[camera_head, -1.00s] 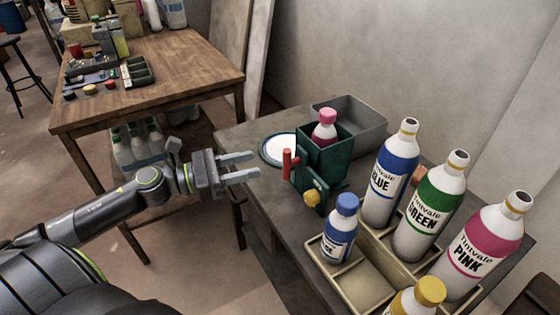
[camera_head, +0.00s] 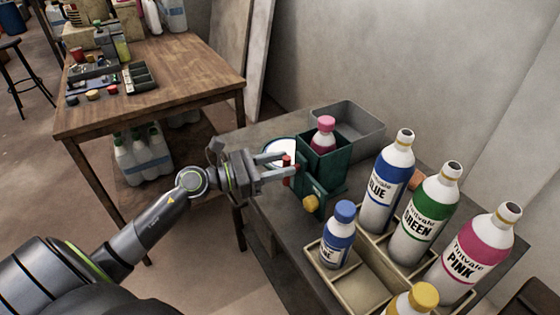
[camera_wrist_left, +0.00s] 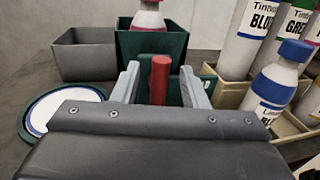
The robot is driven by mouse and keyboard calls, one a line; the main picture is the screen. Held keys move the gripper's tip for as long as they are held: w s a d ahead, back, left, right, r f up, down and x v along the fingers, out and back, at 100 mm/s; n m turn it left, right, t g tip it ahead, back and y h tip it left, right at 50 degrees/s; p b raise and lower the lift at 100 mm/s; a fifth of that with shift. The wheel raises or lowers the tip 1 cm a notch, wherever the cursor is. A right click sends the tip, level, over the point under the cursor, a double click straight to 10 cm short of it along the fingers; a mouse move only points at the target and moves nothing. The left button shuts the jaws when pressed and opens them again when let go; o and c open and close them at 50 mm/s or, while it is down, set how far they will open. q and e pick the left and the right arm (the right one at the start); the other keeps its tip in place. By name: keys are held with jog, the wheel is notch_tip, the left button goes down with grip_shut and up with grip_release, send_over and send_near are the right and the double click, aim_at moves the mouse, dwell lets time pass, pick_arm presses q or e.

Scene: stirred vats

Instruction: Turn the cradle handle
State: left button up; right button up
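The green cradle (camera_head: 328,171) stands on the grey bench and holds a small pink-capped bottle (camera_head: 325,132). Its upright red handle (camera_head: 286,160) is on the cradle's left side and also shows in the left wrist view (camera_wrist_left: 160,78). My left gripper (camera_head: 292,161) is open, with one finger on each side of the red handle. In the left wrist view, gaps show between the handle and both fingers (camera_wrist_left: 162,84). The fingers hide part of the handle in the head view. A yellow knob (camera_head: 310,203) sits on the cradle's front. My right gripper is not in view.
A white disc with a dark rim (camera_wrist_left: 62,108) lies left of the cradle, and a grey bin (camera_head: 362,125) stands behind it. A beige divided tray (camera_head: 340,285) with several bottles is to the right. A wooden table (camera_head: 170,65) stands at the back left.

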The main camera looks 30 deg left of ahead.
pick_arm(q)
jog(key=shift+w+d, duration=0.15)
grip_shut()
